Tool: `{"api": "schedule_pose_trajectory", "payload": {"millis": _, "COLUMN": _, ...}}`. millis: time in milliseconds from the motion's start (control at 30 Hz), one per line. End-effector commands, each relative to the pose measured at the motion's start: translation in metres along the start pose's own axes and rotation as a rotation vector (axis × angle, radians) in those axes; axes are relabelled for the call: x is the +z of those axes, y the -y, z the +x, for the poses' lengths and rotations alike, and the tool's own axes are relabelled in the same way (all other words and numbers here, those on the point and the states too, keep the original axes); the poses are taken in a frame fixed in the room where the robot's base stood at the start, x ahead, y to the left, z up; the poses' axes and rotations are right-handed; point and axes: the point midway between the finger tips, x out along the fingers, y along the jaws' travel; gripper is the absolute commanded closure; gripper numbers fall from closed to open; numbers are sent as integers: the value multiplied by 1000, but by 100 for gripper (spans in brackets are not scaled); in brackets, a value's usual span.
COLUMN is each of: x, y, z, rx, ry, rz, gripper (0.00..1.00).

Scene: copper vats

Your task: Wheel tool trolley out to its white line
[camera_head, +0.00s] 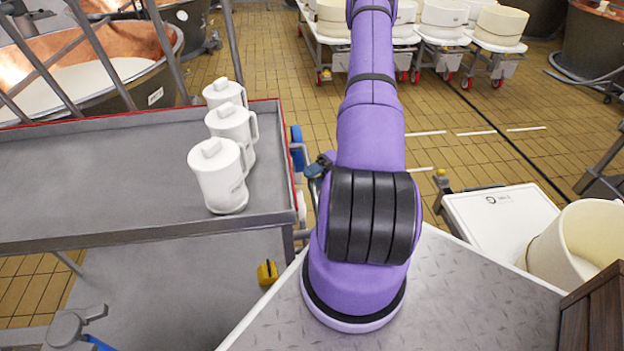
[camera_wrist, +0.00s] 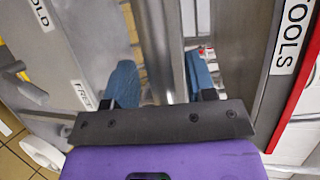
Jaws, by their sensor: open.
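In the wrist view, my gripper (camera_wrist: 162,80) is open, with one blue finger on each side of a grey metal upright (camera_wrist: 152,40). I cannot tell whether either finger touches it. A grey panel marked TOOLS (camera_wrist: 265,70), with a red edge, stands right of the fingers. In the head view, a grey trolley (camera_head: 90,180) with red trim fills the left side; I cannot tell whether it bears that label. Short white floor lines (camera_head: 475,133) lie right of my arm. My gripper is not clearly seen in the head view.
Three white lidded jugs (camera_head: 220,175) stand on the trolley top. Copper vats (camera_head: 120,60) are at the upper left. White wheeled carts with tubs (camera_head: 500,28) stand at the back. A white board (camera_head: 500,215) and cream tub (camera_head: 585,240) are at the right. Tiled floor is open mid-right.

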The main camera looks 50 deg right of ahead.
Motion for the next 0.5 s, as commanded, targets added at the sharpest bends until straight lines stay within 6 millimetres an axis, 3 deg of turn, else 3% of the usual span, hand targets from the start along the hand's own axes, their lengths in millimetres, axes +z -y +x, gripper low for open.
{"api": "schedule_pose_trajectory", "payload": {"millis": 500, "x": 0, "y": -1, "z": -86, "rx": 3, "ry": -4, "rz": -1, "gripper": 49}}
